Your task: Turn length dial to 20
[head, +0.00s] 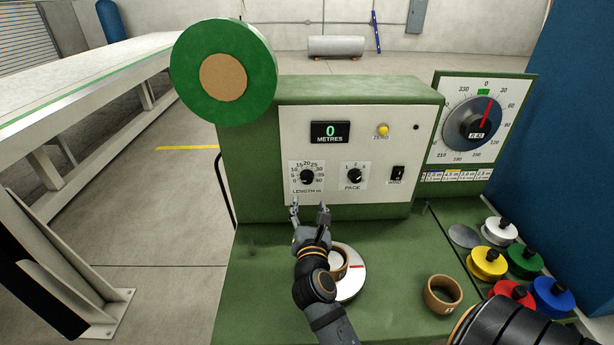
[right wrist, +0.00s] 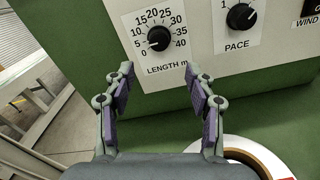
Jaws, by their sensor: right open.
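The length dial (head: 307,177) is a black knob on the white panel, with a printed scale from 0 to 40 and the label LENGTH m. In the right wrist view the dial (right wrist: 158,38) has its white mark toward the lower left, near the 0 to 5 end of the scale. My right gripper (head: 310,206) is open and empty, just below and in front of the dial, apart from it. Its two fingers (right wrist: 160,90) stand spread below the dial in the right wrist view. My left gripper is not in view.
A PACE knob (head: 355,176), a WIND switch (head: 397,174) and a yellow ZERO button (head: 383,130) share the panel. The display (head: 330,132) reads 0 metres. A round plate (head: 351,288) and a brown ring (head: 443,295) sit on the green bench. Coloured spools (head: 487,263) stand at right.

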